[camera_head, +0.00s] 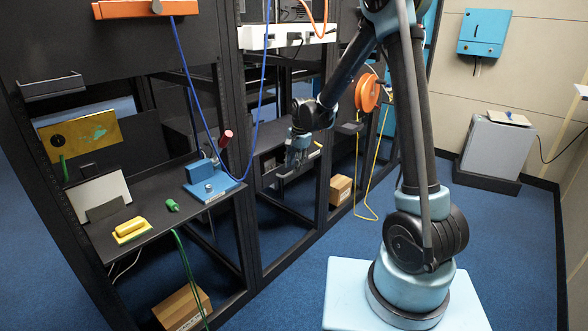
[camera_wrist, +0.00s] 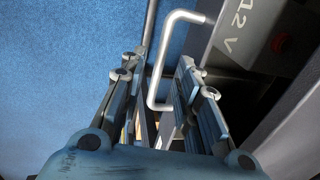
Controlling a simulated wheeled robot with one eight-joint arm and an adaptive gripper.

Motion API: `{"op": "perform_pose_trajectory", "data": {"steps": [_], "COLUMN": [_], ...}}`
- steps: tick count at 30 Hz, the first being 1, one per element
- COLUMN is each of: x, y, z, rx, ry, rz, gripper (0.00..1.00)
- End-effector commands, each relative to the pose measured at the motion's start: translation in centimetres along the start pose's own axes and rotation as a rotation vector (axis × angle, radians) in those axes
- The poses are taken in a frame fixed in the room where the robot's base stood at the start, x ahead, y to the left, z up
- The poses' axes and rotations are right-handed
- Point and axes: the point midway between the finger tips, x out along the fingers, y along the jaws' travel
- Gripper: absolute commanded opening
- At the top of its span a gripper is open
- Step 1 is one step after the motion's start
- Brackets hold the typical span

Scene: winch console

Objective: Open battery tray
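The battery tray (camera_wrist: 236,35) shows in the wrist view as a grey front marked "12 V". A bent silver bar handle (camera_wrist: 157,75) stands out from it. My gripper (camera_wrist: 163,68) has its two fingers apart, with the handle's bar between them. There is a gap to the finger on the right; I cannot tell whether the left finger touches the bar. In the head view my gripper (camera_head: 292,166) is at the dark rack's middle bay, in front of the shelf-height unit, and it hides the handle there.
A black rack frame (camera_head: 245,215) stands around the bay. A blue cable (camera_head: 188,75) hangs to its left, by a blue lever box (camera_head: 209,183). An orange reel (camera_head: 368,93) with a yellow cord is to the right. Cardboard boxes (camera_head: 183,306) lie low. Blue floor is clear in front.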

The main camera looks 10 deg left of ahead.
Motion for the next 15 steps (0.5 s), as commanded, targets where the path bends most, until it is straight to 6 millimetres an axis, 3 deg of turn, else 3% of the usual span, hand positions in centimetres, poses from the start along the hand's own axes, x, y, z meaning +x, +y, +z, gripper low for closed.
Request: {"op": "perform_pose_trajectory", "data": {"steps": [6, 15], "x": [1.6, 2.0], "y": [0.0, 0.0], "z": [0.0, 0.0], "rx": [0.0, 0.0], "ry": [0.0, 0.0], "rz": [0.0, 0.0], "gripper": [0.3, 0.3]}}
